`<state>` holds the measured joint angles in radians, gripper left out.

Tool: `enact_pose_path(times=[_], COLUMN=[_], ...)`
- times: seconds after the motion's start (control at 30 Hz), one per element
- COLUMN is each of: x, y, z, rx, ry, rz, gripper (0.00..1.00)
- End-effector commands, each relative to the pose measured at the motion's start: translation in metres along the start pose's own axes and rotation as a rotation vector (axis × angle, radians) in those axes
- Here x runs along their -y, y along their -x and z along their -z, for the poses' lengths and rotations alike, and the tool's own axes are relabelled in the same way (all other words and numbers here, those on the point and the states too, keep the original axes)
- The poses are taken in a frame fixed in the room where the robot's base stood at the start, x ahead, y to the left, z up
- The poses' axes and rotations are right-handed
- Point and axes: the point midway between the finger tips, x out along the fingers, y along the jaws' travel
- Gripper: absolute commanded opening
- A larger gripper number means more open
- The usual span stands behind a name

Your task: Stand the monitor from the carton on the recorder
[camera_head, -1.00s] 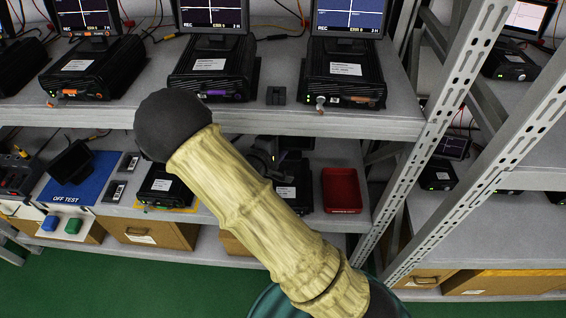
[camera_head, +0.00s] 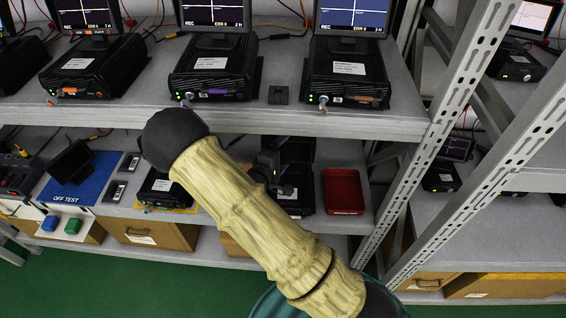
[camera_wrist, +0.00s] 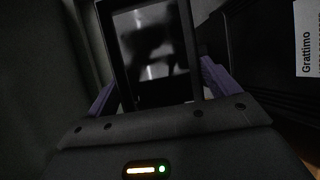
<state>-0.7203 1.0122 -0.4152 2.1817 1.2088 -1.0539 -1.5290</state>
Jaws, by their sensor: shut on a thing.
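My gripper (camera_wrist: 160,82) shows in the wrist view with a purple finger on each side of a small dark-screened monitor (camera_wrist: 150,45), shut on it. The screen is blank with grey reflections. In the head view my gripper (camera_head: 268,168) is partly hidden by my arm, low over the middle shelf. A black recorder (camera_head: 303,205) lies just beside and below it. A dark panel above that recorder is probably the held monitor; its lower edge is unclear, so I cannot tell if they touch. The carton cannot be made out for certain.
A red tray (camera_head: 343,192) stands right of the recorder. Another recorder (camera_head: 158,188) sits left, by a blue OFF TEST mat (camera_head: 60,190) bearing a tilted monitor (camera_head: 72,160). The upper shelf (camera_head: 300,122) holds recorders with lit monitors. A slotted post (camera_head: 440,130) stands right.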

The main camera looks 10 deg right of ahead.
Motion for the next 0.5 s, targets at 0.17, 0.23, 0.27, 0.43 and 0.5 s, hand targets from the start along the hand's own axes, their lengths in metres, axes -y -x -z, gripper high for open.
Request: enact_pose_path(times=[0.17, 0.23, 0.27, 0.43, 0.5], x=[-0.002, 0.001, 0.003, 0.025, 0.032], y=[0.000, -0.001, -0.001, -0.006, -0.007], z=[0.000, 0.000, 0.000, 0.002, 0.003], rx=[0.000, 0.001, 0.001, 0.001, 0.000], ry=[-0.001, -0.001, 0.000, 0.002, 0.001], rz=[-0.003, -0.003, -0.003, -0.004, -0.004], gripper=[0.48, 0.48, 0.48, 0.48, 0.48])
